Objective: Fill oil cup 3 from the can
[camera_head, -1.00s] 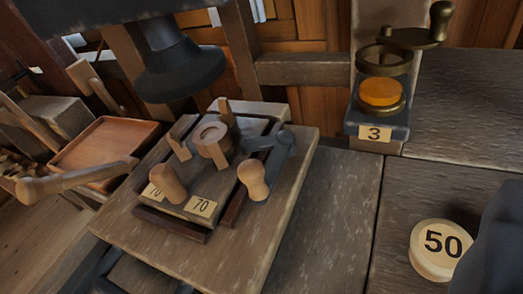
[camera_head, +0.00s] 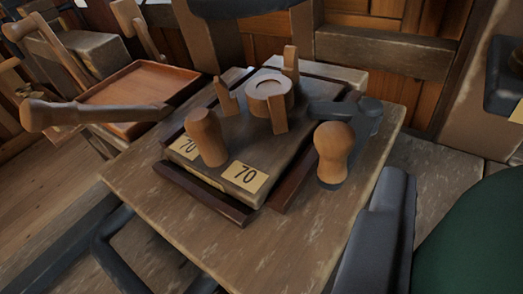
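The stand of oil cup 3 is cut by the right edge; only its dark grey base (camera_head: 501,88) and a sliver of its pale label (camera_head: 518,113) show. The cup and its contents are not clearly visible. A dark grey finger of my gripper (camera_head: 380,235) reaches up from the bottom right, and the other finger is out of view. A large smooth dark green body (camera_head: 475,245), possibly the oil can, fills the lower right corner close beside this finger. I cannot tell whether the finger grips it. No spout shows.
A wooden tray (camera_head: 140,90) and a lever handle (camera_head: 95,115) stand at the left.

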